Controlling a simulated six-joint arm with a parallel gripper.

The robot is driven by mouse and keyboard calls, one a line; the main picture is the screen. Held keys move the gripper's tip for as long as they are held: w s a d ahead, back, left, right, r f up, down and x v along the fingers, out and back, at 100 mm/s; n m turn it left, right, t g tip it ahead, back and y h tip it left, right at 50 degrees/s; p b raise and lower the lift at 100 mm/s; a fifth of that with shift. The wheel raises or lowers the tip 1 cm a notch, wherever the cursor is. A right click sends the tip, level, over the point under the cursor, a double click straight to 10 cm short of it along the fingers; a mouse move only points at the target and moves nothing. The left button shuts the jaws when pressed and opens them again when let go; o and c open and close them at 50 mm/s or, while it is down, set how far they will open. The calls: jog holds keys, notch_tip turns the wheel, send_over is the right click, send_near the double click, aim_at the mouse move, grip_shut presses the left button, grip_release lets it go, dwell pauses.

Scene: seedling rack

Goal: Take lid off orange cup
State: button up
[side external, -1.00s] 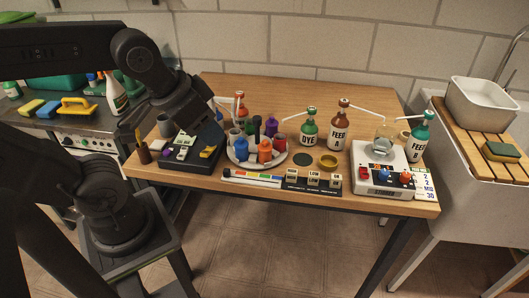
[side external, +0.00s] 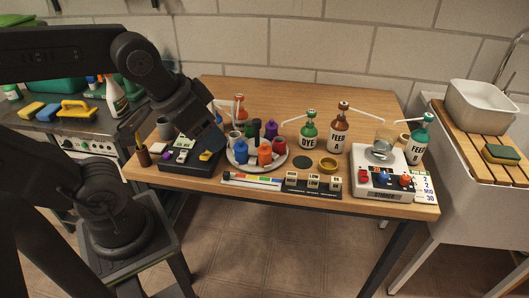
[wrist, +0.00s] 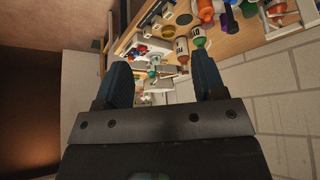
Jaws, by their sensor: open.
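The small orange cup (side external: 265,157) stands upright at the front of a round grey tray (side external: 236,162), beside a blue one (side external: 241,157). Its top looks covered, but the lid is too small to make out. My gripper (side external: 216,139) is at the tray's left side, above its rim and the black box, apart from the orange cup. In the wrist view my gripper (wrist: 163,80) has its two blue-grey fingers wide apart with nothing between them. An orange item shows at the top of that view, and I cannot tell if it is the cup.
A black box (side external: 176,164) lies left of the tray. Green (side external: 309,131) and brown (side external: 338,130) bottles with spouts stand to the right, with a stirrer (side external: 380,178) beyond. Labelled blocks line the front edge. The back of the table is clear.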

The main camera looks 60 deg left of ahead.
jog(key=shift+o, duration=0.7)
jog(key=n+g+y, duration=0.2)
jog(key=n+g, duration=0.4)
jog(key=n, duration=1.2)
send_over(265, 144)
jog(key=f, duration=1.3)
jog(key=shift+s+d+f, duration=0.1)
jog(key=shift+s+f, duration=0.1)
jog(key=shift+f, duration=0.1)
jog(key=shift+w+f, duration=0.2)
jog(key=shift+f, duration=2.55)
